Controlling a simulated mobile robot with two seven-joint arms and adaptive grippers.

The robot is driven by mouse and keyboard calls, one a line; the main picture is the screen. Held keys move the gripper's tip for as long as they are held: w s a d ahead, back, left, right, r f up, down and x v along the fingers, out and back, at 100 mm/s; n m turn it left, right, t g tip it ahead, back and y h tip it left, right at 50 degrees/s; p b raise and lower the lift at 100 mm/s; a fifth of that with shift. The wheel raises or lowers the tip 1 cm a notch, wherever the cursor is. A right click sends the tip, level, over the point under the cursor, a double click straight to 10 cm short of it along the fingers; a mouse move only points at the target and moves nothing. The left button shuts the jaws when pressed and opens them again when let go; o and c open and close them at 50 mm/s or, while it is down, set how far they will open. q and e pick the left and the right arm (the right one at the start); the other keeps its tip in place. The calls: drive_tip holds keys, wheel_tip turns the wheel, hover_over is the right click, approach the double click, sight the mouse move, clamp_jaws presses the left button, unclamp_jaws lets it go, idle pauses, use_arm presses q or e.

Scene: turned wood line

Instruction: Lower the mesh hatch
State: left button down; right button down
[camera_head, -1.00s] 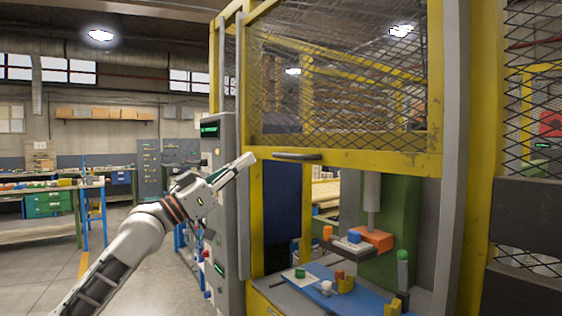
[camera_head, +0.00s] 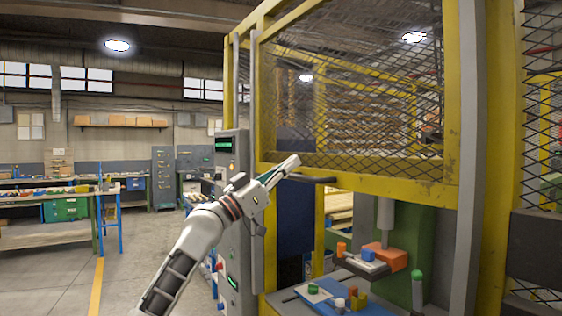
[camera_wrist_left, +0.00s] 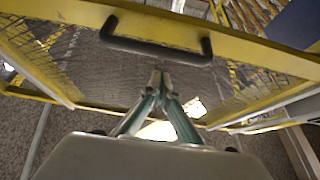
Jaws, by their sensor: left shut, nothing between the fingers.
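The mesh hatch (camera_head: 375,175) is a yellow frame with wire mesh, raised above the machine's opening. Its dark bar handle (camera_head: 322,180) sits on the lower rail. My left gripper (camera_head: 294,160) is shut and empty, in front of the lower rail at the handle's left end in the head view. In the left wrist view the shut fingertips (camera_wrist_left: 158,74) point toward the hatch, just below the dark handle (camera_wrist_left: 155,51) in the picture. They are not around the bar; whether they touch it I cannot tell. My right gripper is out of view.
Under the hatch, the open bay holds an orange block (camera_head: 387,256) below a press ram and small coloured parts on a worktable. A grey control cabinet (camera_head: 231,215) stands left of the opening. Yellow posts and mesh guarding bound the right. Floor space is clear at left.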

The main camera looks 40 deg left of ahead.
use_arm(q)
wheel_tip(320, 180, down, 2)
drive_tip(key=shift+w+f, duration=0.15)
drive_tip(key=shift+f, duration=0.1)
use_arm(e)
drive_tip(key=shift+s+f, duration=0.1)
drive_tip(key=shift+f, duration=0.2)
